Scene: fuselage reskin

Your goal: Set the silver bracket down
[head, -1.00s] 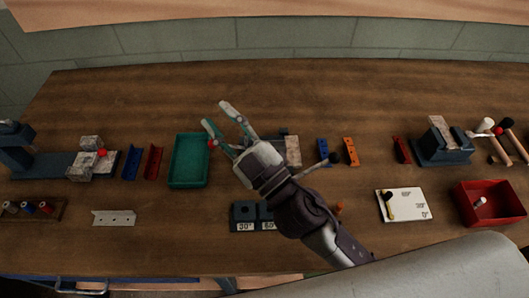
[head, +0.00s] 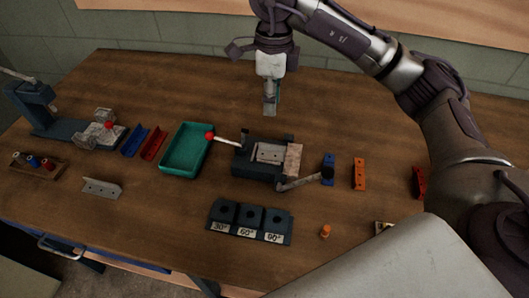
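A silver bracket (head: 101,188) with small holes lies on the wooden table at the left front, with no gripper near it. Another pale grey piece (head: 269,153) with small holes lies on the dark blue clamping fixture (head: 257,171) in the middle. My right gripper (head: 270,108) points down behind this fixture, apart from both pieces. Its fingers are seen edge-on and overlap, so their gap is hidden; no bracket shows in them. My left gripper is out of view.
A green tray (head: 186,170) stands left of the fixture. Blue (head: 136,139) and red (head: 153,144) brackets lie left of it. An angle block set (head: 249,238) is in front. An orange bracket (head: 358,174) lies right. The back table is mostly clear.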

